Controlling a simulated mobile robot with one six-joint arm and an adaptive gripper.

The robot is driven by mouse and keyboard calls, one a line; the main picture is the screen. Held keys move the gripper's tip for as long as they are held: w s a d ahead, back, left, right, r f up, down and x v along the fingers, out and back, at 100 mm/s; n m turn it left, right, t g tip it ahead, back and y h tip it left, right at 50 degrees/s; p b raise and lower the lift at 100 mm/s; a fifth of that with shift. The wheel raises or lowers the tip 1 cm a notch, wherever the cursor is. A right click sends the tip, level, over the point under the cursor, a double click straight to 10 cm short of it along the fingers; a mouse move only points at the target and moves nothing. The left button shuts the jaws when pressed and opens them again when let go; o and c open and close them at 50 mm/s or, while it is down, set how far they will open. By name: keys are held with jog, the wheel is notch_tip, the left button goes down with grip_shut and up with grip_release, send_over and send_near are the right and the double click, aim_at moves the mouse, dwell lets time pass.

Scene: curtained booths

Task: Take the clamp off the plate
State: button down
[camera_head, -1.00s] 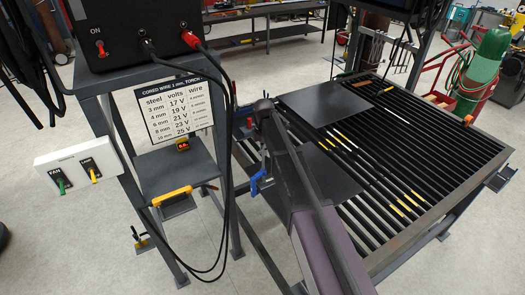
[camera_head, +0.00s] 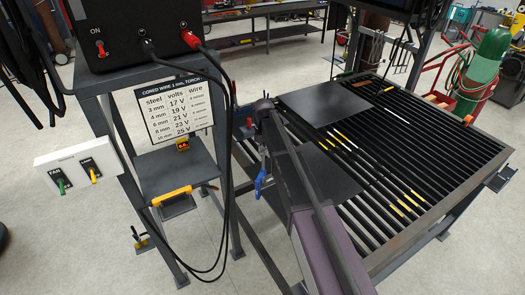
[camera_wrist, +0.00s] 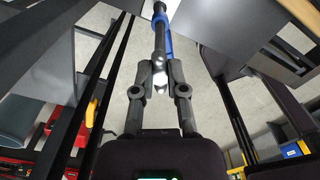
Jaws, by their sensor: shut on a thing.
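The clamp (camera_head: 260,184) has a blue part that shows at the left edge of the slatted table, beside my arm. In the wrist view the clamp (camera_wrist: 165,38) is a dark bar with blue parts and a bright metal end, running up from my fingers. My gripper (camera_wrist: 156,80) is shut on this bar near its bright end. In the head view my own arm mostly hides the gripper. A dark plate (camera_head: 338,180) lies on the slats just right of the clamp. Whether the clamp's jaws touch the plate is hidden.
A second dark plate (camera_head: 315,106) lies farther back on the slatted table (camera_head: 463,181). A welder stand (camera_head: 175,168) with hanging cables is close on the left. Open floor shows between stand and table. A green cylinder (camera_head: 487,62) stands behind right.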

jog(key=n, duration=0.5)
dwell(0.3)
jog(key=c, duration=0.6)
grip_release()
jog(key=shift+w, duration=0.1)
jog(key=shift+r, duration=0.15)
jog(key=shift+r+p, duration=1.35)
jog(key=shift+p, duration=0.15)
